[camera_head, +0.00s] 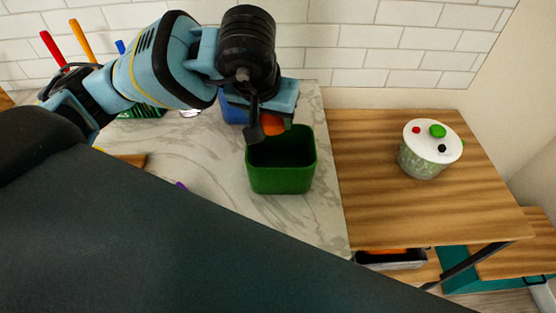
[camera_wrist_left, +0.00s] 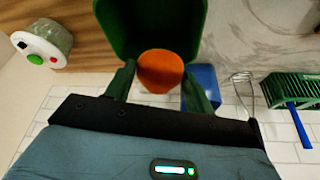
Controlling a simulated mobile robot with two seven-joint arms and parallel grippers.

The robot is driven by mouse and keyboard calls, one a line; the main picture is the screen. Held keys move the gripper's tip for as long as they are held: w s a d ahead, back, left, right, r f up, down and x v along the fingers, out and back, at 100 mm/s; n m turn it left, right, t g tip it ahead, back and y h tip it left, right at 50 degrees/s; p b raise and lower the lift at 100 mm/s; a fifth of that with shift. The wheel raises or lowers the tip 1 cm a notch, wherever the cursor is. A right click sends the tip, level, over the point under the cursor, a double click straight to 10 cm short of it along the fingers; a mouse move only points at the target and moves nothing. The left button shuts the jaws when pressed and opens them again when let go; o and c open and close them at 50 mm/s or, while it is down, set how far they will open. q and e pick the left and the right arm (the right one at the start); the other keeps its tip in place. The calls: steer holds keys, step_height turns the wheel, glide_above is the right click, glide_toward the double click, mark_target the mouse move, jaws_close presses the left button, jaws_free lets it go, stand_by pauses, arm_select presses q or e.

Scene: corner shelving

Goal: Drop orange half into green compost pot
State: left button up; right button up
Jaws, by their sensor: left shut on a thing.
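The green compost pot (camera_head: 282,172) stands on the marble counter near its right edge, with its dark open top facing up. My left gripper (camera_head: 265,122) is at the back rim of the pot, over its opening, and is shut on the orange half (camera_head: 272,124). In the left wrist view the orange half (camera_wrist_left: 160,71) sits between the two fingers, in front of the green pot (camera_wrist_left: 150,22). How far the orange half is above or inside the rim is hard to tell. My right gripper does not show.
A blue container (camera_head: 233,108) stands behind the pot. A green rack (camera_wrist_left: 290,92) and a wire whisk (camera_wrist_left: 243,88) show beside it in the left wrist view. A white-lidded pot (camera_head: 431,150) stands on the wooden surface (camera_head: 390,190) to the right. My dark arm covers the lower left.

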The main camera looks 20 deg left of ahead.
arm_select(q)
steer(key=shift+f, duration=0.55)
steer(key=o, duration=1)
steer(key=shift+o, duration=0.2)
steer(key=v, duration=0.8)
steer(key=shift+f, duration=0.15)
